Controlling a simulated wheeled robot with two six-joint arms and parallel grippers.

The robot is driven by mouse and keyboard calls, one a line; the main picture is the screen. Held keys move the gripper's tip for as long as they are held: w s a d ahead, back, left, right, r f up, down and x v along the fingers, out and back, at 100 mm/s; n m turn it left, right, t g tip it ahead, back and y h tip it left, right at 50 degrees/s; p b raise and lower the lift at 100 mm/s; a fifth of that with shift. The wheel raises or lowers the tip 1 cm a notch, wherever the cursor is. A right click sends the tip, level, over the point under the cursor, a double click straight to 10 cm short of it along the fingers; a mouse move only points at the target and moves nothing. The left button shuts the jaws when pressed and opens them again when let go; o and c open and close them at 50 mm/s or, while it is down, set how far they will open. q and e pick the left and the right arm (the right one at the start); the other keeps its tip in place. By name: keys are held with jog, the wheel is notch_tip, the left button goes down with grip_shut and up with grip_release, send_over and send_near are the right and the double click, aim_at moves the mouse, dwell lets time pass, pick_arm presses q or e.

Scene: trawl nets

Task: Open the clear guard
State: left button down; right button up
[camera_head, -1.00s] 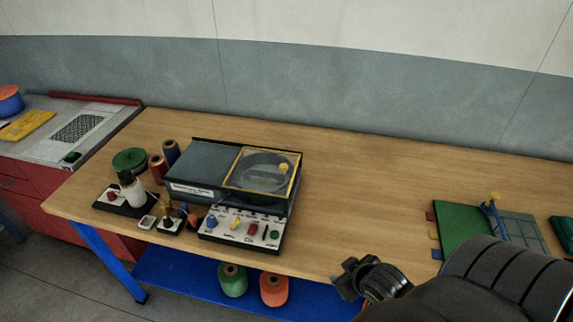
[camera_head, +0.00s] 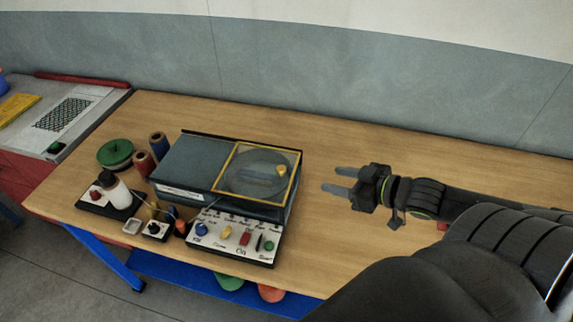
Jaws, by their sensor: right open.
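The clear guard (camera_head: 237,188) is a see-through panel in a yellow frame, lying shut on the right part of the blue-grey machine (camera_head: 187,163). A yellow knob (camera_head: 281,170) sits at its right side. A round disc shows through the panel. My right gripper (camera_head: 328,179) is open and empty, to the right of the guard, with its fingers pointing left toward it. A gap of bare table lies between the fingertips and the machine. My left gripper is not in view.
A control panel (camera_head: 236,239) with coloured knobs and switches stands in front of the machine. Spools (camera_head: 158,145), a green reel (camera_head: 115,153) and a white bottle (camera_head: 112,187) stand to the left. The table behind the machine is clear.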

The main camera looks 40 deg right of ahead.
jog(key=w+f+b, duration=0.1)
jog(key=b, duration=0.5)
send_near(281, 168)
jog(key=x, duration=0.7)
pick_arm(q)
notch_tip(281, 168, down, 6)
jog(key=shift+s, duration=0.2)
pick_arm(e)
jog(key=shift+x, duration=0.8)
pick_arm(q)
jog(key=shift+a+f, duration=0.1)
pick_arm(e)
jog(key=shift+s, duration=0.1)
grip_shut()
